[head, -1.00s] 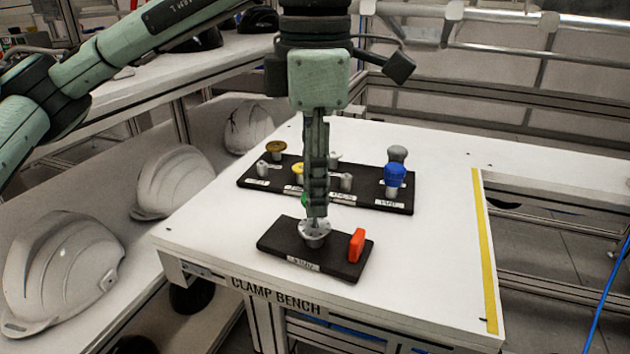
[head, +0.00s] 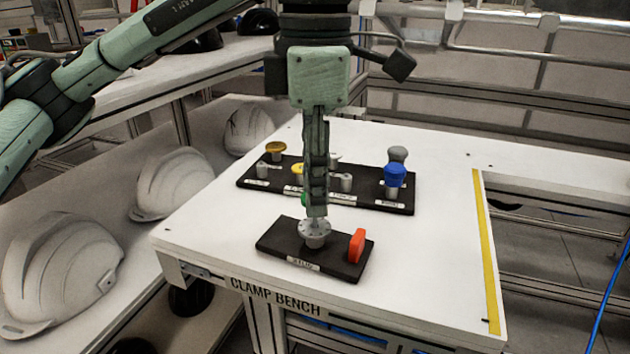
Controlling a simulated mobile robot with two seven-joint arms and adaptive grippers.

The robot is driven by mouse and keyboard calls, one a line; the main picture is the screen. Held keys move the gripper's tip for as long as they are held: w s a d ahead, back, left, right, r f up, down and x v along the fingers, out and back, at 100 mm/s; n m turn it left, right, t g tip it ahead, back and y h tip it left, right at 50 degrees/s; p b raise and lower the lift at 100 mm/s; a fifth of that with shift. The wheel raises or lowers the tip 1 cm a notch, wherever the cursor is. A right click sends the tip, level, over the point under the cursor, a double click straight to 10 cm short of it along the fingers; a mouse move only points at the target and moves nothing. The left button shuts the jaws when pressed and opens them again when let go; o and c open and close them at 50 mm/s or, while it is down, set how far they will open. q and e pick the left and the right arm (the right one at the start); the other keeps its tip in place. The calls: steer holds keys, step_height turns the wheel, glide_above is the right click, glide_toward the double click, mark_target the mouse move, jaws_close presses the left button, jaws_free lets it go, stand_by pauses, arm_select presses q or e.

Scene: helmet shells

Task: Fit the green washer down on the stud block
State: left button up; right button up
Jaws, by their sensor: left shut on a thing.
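My left gripper (head: 316,212) points straight down over the stud block (head: 275,240), a dark plate with a white label on the bench. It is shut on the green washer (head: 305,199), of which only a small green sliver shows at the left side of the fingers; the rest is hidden. Right below the fingertips is a silver, round, flanged piece (head: 317,240) at the middle of the block. I cannot tell whether the washer touches it. An orange upright piece (head: 357,246) stands at the block's right end. My right gripper is not in view.
Behind, a dark board (head: 245,181) holds yellow-topped pieces (head: 276,148), a blue-topped piece (head: 395,175), a grey one (head: 398,154) and small silver posts. White helmet shells (head: 172,183) lie on the left shelf. The bench's right side, near the yellow strip (head: 485,245), is clear.

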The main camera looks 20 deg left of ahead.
arm_select(q)
steer(key=shift+f+b, duration=1.6)
steer(key=shift+f, duration=0.2)
steer(key=shift+r, duration=0.15)
steer(key=shift+r+p, duration=1)
steer(key=shift+r, duration=0.3)
steer(key=shift+f+b, duration=1.1)
steer(key=shift+f, duration=0.2)
steer(key=o, duration=0.8)
step_height(320, 180, up, 12)
steer(key=shift+s, duration=0.1)
stand_by(0.4)
stand_by(0.4)
